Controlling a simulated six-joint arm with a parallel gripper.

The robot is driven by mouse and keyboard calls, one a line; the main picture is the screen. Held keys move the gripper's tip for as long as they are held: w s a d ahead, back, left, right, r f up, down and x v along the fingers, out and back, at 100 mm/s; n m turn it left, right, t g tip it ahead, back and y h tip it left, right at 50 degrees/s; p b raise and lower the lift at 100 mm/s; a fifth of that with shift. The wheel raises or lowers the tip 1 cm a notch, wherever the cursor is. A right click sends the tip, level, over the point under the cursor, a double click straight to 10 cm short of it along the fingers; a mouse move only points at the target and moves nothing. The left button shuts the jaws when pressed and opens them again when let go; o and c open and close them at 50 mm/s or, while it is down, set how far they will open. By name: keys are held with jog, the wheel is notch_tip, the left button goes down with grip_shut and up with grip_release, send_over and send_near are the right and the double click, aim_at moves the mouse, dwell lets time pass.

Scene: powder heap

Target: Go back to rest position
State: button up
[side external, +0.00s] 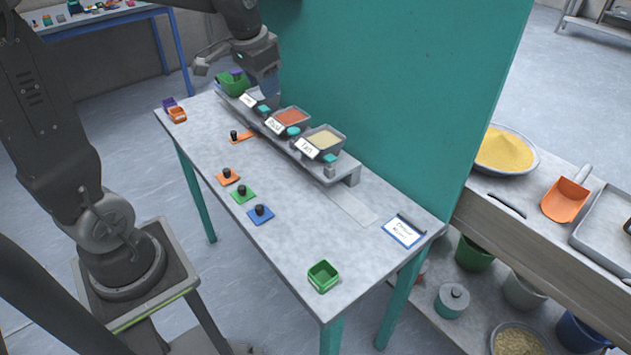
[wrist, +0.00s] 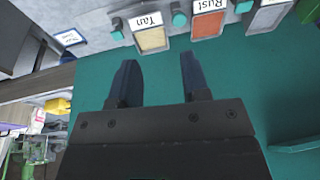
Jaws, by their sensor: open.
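My gripper (side external: 264,84) hangs near the far end of the table, by the teal panel, above the shelf end with the green container (side external: 234,84). In the wrist view my gripper (wrist: 156,58) has its two dark fingers well apart with nothing between them. The powder bins on the raised shelf include the tan bin (side external: 325,139) and the rust bin (side external: 291,117). In the wrist view the tan bin (wrist: 151,40) and rust bin (wrist: 207,25) lie beyond the fingertips, with labels. The fingertips appear partly hidden behind my arm in the side view.
The teal panel (side external: 400,90) stands right behind the shelf. The table (side external: 310,225) holds several dark-knobbed coloured pieces, a green square cup (side external: 323,276), an orange cup (side external: 177,114) and a blue-framed card (side external: 404,231). The front middle of the table is clear.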

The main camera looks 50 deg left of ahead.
jog(key=s+d+t+h, duration=0.1)
jog(key=s+d+t, duration=0.1)
jog(key=s+d, duration=1.2)
jog(key=shift+s+d+r+t, duration=0.15)
jog(key=shift+s+r+t, duration=0.3)
jog(key=shift+s, duration=0.5)
